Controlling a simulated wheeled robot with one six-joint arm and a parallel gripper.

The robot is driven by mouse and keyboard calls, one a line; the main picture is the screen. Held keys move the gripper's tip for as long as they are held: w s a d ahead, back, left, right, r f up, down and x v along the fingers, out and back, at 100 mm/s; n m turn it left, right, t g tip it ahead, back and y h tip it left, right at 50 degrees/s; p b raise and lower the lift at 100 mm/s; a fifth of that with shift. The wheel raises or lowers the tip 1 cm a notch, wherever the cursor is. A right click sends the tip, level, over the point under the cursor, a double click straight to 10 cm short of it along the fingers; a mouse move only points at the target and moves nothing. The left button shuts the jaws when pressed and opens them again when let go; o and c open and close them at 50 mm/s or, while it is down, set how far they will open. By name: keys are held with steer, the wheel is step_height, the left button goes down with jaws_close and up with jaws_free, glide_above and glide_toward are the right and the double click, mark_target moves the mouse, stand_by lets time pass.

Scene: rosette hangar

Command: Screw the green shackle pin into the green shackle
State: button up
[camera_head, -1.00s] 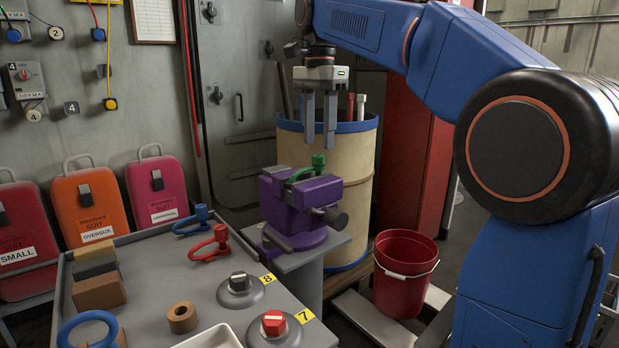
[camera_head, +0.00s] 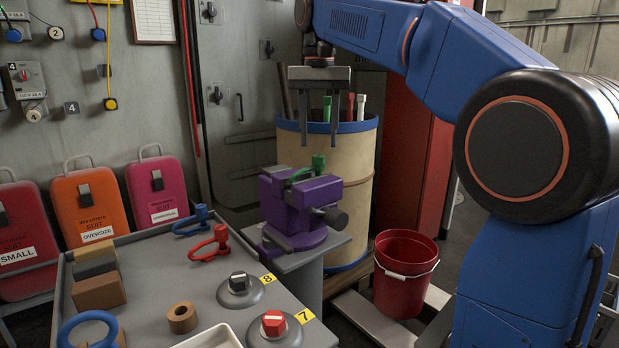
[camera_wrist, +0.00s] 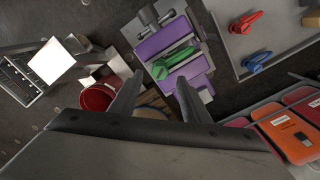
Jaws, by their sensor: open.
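The green shackle (camera_head: 300,175) lies in the top of the purple vise (camera_head: 299,208), and the green pin (camera_head: 318,162) stands at its right end with its head up. In the wrist view the green shackle (camera_wrist: 172,64) lies between the jaws of the purple vise (camera_wrist: 158,40). How deep the pin sits cannot be told. My gripper (camera_head: 319,142) is open and empty, pointing down above the vise and apart from the pin. In the wrist view my gripper's fingers (camera_wrist: 158,95) are spread, with the shackle beyond their tips.
A red shackle (camera_head: 210,246) and a blue shackle (camera_head: 192,222) lie on the grey table (camera_head: 200,290) to the left. A barrel (camera_head: 350,160) with upright rods stands close behind the vise. A red bucket (camera_head: 402,275) stands on the right.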

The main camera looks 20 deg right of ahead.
mark_target(318, 156)
steer(key=n, duration=0.9)
steer(key=shift+n, duration=0.4)
steer(key=n, duration=0.4)
steer(key=shift+n, duration=0.4)
steer(key=n, duration=0.5)
steer(key=shift+f, duration=1)
steer(key=shift+f, duration=0.15)
steer(key=shift+f, duration=0.8)
